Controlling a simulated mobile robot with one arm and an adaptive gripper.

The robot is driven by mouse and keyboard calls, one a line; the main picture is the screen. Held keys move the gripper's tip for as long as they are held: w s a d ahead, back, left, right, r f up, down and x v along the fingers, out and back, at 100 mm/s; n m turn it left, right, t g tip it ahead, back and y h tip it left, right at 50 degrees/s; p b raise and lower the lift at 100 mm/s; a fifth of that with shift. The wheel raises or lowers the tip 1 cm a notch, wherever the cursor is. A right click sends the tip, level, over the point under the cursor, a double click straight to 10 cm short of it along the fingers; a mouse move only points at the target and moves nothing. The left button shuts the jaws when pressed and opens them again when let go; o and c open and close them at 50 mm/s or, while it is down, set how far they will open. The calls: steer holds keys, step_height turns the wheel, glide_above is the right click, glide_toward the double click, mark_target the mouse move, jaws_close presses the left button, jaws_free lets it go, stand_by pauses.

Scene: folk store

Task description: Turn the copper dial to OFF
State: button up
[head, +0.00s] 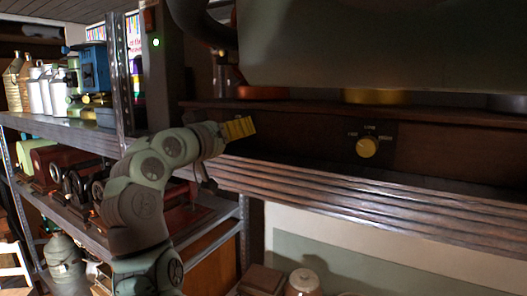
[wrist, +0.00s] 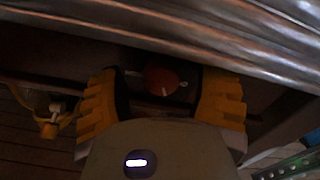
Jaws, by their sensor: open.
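The copper dial (wrist: 160,77) is a round, reddish-orange knob on a dark panel in the wrist view. A small pale line shows at its lower edge, and pale markings sit to its left and right, too small to read. My gripper (head: 240,128) has yellow fingers, spread open on either side of the dial in the wrist view. I cannot tell whether they touch it. In the head view, my gripper is at the wooden front panel and the copper dial is hidden behind it.
A yellow dial (head: 367,147) with small labels is farther right on the same panel. A ribbed wooden ledge (head: 340,188) runs below the panel. A large dark vessel (head: 385,45) hangs above. Metal shelves (head: 75,133) with bottles and machines stand at the left.

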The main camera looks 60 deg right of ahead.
steer(key=a, duration=1.2)
steer(key=shift+s, duration=0.4)
